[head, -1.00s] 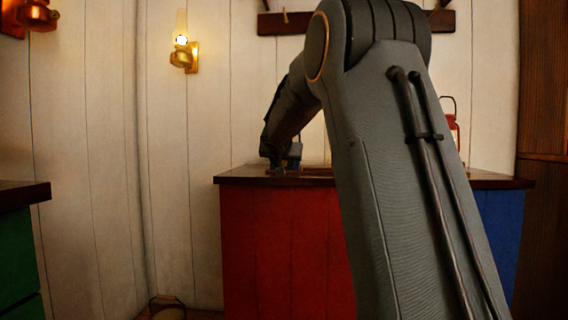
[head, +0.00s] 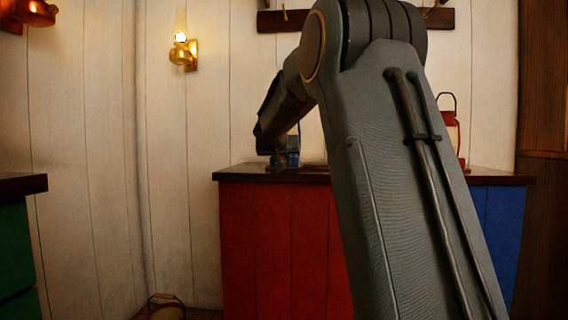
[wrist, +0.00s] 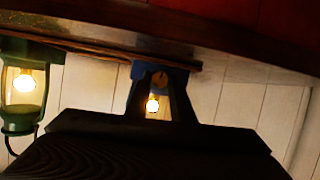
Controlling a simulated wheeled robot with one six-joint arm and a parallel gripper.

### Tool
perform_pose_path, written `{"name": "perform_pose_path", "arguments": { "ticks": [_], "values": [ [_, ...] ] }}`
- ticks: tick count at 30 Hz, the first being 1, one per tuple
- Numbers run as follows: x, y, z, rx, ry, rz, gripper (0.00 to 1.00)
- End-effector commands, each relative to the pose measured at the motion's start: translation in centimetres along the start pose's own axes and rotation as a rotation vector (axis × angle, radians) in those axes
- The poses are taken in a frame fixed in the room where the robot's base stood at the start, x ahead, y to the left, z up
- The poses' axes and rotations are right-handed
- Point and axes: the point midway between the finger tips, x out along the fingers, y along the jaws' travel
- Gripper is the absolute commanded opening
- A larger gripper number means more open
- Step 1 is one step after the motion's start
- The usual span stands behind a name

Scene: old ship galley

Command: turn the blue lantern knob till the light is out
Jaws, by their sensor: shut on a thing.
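The blue lantern (wrist: 176,72) shows upside down in the wrist view, at the counter's edge, its flame still glowing between my fingers. A small brass-coloured round knob (wrist: 159,79) is on its blue base. My gripper (wrist: 160,88) is at this base with a dark finger on each side, shut on the knob. In the head view a small blue part of the lantern (head: 292,158) shows on the counter under my wrist. The rest is hidden behind my arm.
A lit green lantern (wrist: 22,100) stands beside the blue one in the wrist view. A red lantern (head: 452,130) stands at the counter's right, partly behind my arm. The wooden counter top (head: 240,174) has a free left end. A lit brass wall lamp (head: 183,52) hangs left.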

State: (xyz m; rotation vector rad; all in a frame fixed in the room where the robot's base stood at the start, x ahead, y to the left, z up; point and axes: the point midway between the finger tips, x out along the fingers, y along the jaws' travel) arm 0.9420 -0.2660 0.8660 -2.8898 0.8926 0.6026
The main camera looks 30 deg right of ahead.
Motion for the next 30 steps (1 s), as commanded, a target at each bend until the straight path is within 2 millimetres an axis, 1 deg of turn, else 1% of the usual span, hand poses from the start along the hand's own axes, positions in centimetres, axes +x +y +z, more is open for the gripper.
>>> {"name": "perform_pose_path", "arguments": {
  "ticks": [4, 18, 24, 30],
  "values": [
    [0.20, -0.47, 0.28, -0.112, 0.002, 0.043, 0.00],
    [0.22, -0.67, 0.30, -0.463, 0.002, 0.190, 0.00],
    [0.19, -0.68, 0.29, -0.556, 0.001, 0.229, 0.00],
    [0.18, -0.65, 0.28, -0.604, 0.000, 0.250, 0.00]
  ]
}}
